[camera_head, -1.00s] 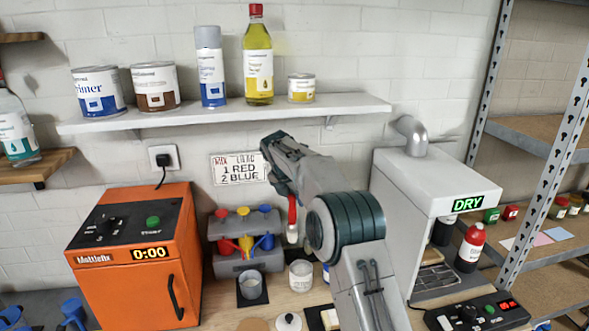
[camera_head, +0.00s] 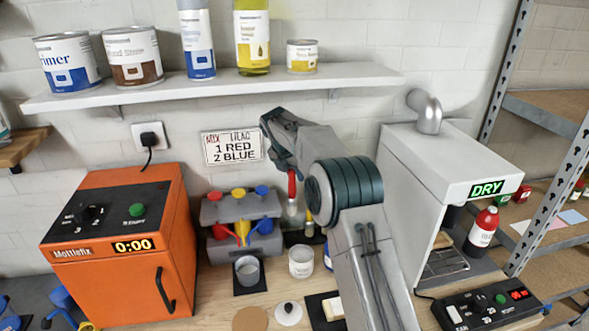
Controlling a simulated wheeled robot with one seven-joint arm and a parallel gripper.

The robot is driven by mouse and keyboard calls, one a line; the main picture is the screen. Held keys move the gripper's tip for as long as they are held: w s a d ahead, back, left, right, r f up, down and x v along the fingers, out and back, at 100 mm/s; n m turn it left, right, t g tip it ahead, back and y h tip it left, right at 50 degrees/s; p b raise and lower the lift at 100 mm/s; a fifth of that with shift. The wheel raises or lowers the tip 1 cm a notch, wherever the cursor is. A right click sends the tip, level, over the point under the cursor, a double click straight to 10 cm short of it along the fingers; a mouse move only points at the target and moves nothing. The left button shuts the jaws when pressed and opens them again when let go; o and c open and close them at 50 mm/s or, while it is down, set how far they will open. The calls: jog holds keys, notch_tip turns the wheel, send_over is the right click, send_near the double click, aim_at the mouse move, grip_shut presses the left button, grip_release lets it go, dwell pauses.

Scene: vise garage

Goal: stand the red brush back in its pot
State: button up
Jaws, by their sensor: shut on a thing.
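The red brush (camera_head: 292,187) hangs roughly upright below my gripper (camera_head: 289,169), which is shut on its red handle. Its pale lower end points down and is clear of the bench. A yellow-handled item (camera_head: 309,222) stands just right of and below the brush tip, in a dark area behind my arm. Whether that is the brush's pot I cannot tell, because my forearm hides part of that spot. A pale open jar (camera_head: 301,262) stands on the bench below the brush.
A grey rack (camera_head: 240,239) with red, yellow and blue funnels stands left of the brush. A grey cup (camera_head: 247,271) is in front of it. An orange machine (camera_head: 122,246) is at left, a white drying cabinet (camera_head: 443,181) at right. A shelf (camera_head: 215,91) runs above.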

aim_at(294, 194)
jog(key=shift+f+b, duration=1.35)
jog(key=shift+f, duration=0.1)
jog(key=shift+f+b, duration=1.05)
jog(key=shift+f, duration=1.65)
jog(key=o, duration=1.1)
jog(key=shift+c, duration=0.2)
jog(key=b+v, duration=0.1)
jog(key=v, duration=1.3)
